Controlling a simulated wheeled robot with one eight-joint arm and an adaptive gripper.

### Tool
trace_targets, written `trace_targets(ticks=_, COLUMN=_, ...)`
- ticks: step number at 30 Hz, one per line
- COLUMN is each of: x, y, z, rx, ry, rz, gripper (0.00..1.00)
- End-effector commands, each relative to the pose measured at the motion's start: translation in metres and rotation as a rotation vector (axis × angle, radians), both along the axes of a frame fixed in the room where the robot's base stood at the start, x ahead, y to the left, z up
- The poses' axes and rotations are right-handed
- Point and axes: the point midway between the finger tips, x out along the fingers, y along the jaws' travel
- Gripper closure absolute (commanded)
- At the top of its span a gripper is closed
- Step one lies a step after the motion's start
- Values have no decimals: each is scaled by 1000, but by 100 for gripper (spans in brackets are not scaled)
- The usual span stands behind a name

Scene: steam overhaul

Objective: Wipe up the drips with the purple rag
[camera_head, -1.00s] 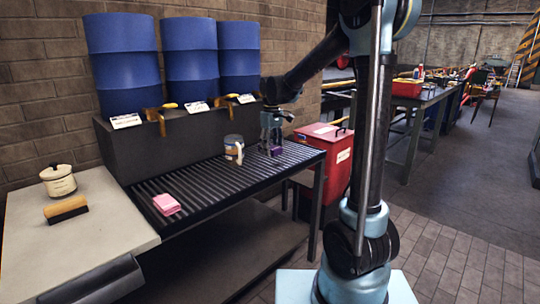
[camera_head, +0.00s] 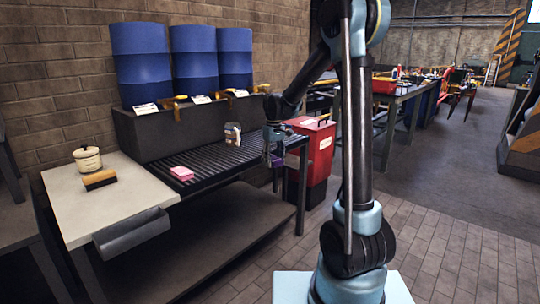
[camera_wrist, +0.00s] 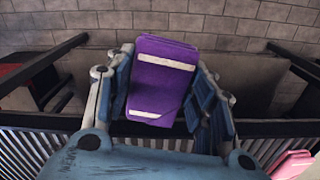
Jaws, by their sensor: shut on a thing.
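My gripper (camera_head: 275,158) is shut on the purple rag. It is at the front edge of the slatted grate (camera_head: 215,163), toward the right end. The folded purple rag (camera_wrist: 165,78), with two pale stripes, sits between the fingers in the wrist view. In the head view only a small part of the rag (camera_head: 276,181) shows, below the gripper. A pink folded cloth (camera_head: 181,173) lies on the grate to the left; its corner shows in the wrist view (camera_wrist: 292,165). I cannot make out any drips.
A mug (camera_head: 232,134) stands on the grate. Three blue drums (camera_head: 141,62) stand on the dark ledge behind. A pale side table (camera_head: 100,205) holds a lidded pot (camera_head: 87,159) and a brush (camera_head: 99,180). A red bin (camera_head: 318,160) stands right of the grate. The paved floor in front is clear.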

Motion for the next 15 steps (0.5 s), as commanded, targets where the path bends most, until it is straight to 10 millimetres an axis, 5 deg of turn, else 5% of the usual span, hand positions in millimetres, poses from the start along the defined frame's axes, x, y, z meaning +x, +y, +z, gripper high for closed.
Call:
trace_targets(ticks=8, x=28, y=-40, z=-53, rx=0, ry=0, rz=-156, gripper=73)
trace_targets(ticks=15, x=52, y=-108, z=-125, rx=-1, ry=0, rz=-376, gripper=73)
